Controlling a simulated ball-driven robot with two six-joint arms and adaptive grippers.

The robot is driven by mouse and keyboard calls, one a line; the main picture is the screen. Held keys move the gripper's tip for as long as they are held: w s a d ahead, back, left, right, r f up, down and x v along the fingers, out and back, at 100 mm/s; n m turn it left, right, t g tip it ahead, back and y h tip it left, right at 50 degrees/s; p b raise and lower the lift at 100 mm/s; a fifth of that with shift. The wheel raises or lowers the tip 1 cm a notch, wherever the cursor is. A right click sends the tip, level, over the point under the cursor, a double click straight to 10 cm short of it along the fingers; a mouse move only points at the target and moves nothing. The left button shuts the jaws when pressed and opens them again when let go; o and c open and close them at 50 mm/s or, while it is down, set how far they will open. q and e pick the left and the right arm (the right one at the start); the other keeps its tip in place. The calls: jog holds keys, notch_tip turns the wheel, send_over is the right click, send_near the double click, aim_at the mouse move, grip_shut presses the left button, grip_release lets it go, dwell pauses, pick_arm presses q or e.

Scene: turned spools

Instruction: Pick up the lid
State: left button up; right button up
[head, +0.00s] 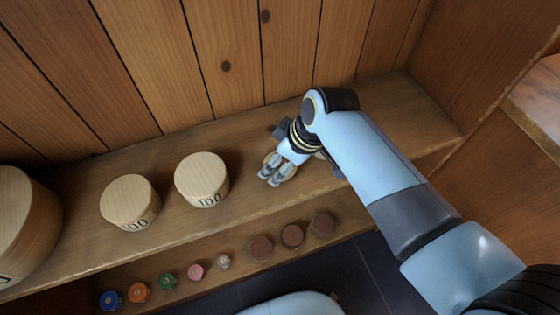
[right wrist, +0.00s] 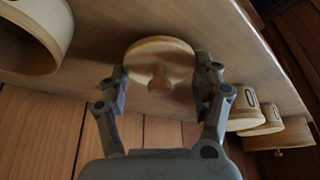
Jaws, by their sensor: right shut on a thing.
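The lid (right wrist: 160,52) is a round, pale wooden disc with a small knob in its middle, seen in the right wrist view. My right gripper (right wrist: 163,88) has one finger on each side of the lid and is shut on it. In the head view my right gripper (head: 274,178) is low over the shelf, right of the second canister, and hides most of the lid. Whether the lid touches the shelf is not clear. My left gripper is not in view.
Two wooden canisters marked 100 (head: 130,202) (head: 202,180) stand on the shelf (head: 80,245), with a larger one (head: 22,225) at the far left. Colored spools (head: 168,281) and brown round pieces (head: 291,236) line a lower ledge. A plank wall (head: 170,60) is behind.

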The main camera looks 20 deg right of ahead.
jog(key=shift+r, duration=0.1)
jog(key=shift+r+p, duration=0.45)
jog(key=shift+p, duration=0.15)
notch_tip(320, 180, up, 3)
jog(key=p, duration=0.4)
jog(key=shift+r, duration=0.2)
jog(key=s+d+r+p, duration=0.5)
jog(key=s+d+r, duration=0.15)
jog(key=d, duration=0.25)
jog(key=shift+m, duration=0.4)
jog(key=w+d+f+b, duration=0.1)
jog(key=w+f+b, duration=0.3)
jog(key=w, duration=0.1)
jog(key=w+d+f+b, duration=0.1)
jog(key=w+f+b, duration=0.1)
jog(key=w+b, duration=0.1)
jog(key=shift+w+d+f, duration=0.2)
jog(key=shift+d+f, duration=0.1)
jog(key=shift+f, duration=0.2)
